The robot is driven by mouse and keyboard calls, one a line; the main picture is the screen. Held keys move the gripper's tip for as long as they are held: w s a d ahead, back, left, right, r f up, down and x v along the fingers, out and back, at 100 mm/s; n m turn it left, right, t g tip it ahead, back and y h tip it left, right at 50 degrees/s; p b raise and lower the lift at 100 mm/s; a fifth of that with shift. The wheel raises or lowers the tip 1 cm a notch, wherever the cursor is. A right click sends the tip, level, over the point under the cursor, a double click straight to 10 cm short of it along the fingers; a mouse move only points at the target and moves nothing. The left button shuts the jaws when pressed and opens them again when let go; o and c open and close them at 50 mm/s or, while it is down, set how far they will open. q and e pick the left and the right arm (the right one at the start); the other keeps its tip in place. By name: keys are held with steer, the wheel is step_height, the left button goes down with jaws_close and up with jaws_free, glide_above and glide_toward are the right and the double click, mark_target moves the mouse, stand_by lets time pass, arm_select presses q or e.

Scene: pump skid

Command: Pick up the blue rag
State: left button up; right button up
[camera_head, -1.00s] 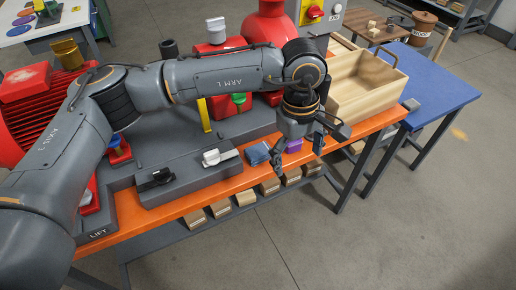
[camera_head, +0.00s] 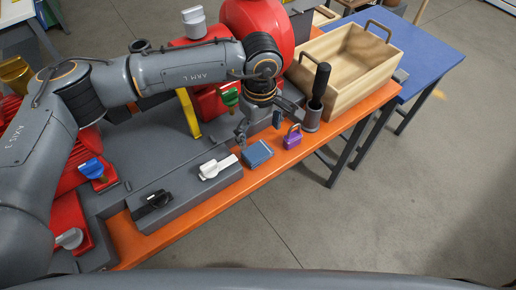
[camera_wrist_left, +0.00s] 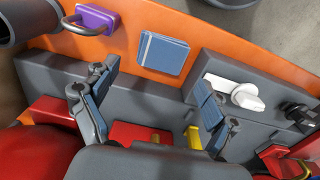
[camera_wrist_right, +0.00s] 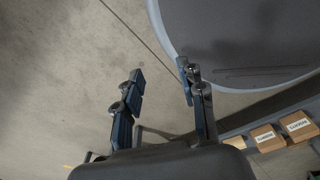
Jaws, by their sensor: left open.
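The blue rag (camera_head: 257,154) lies folded flat on the orange bench top (camera_head: 192,214), between the white-handled switch and the purple padlock. It also shows in the left wrist view (camera_wrist_left: 162,54), beyond the fingertips. My left gripper (camera_head: 260,126) is open and empty, close behind the rag and apart from it. In the left wrist view its fingers (camera_wrist_left: 155,82) are spread wide, with the rag ahead between their lines. My right gripper (camera_wrist_right: 160,80) is open and empty over the floor, away from the bench.
The white-handled switch (camera_head: 217,167) sits on a grey block to the left. A wooden crate (camera_head: 345,68) stands at the right end of the bench.

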mark_target(258, 150)
arm_select(q)
step_height(258, 150, down, 2)
steer(key=shift+w+a+f, duration=0.1)
steer(key=shift+w+a, duration=0.05)
steer(key=shift+f, duration=0.3)
step_height(258, 150, down, 4)
steer(key=p, duration=0.2)
steer(key=shift+f+p, duration=0.1)
steer(key=shift+p, duration=0.25)
steer(key=shift+f, duration=0.45)
steer(key=c, duration=0.8)
arm_select(e)
steer(key=r, duration=0.3)
steer(key=shift+w+a, duration=0.2)
steer(key=shift+w, duration=0.15)
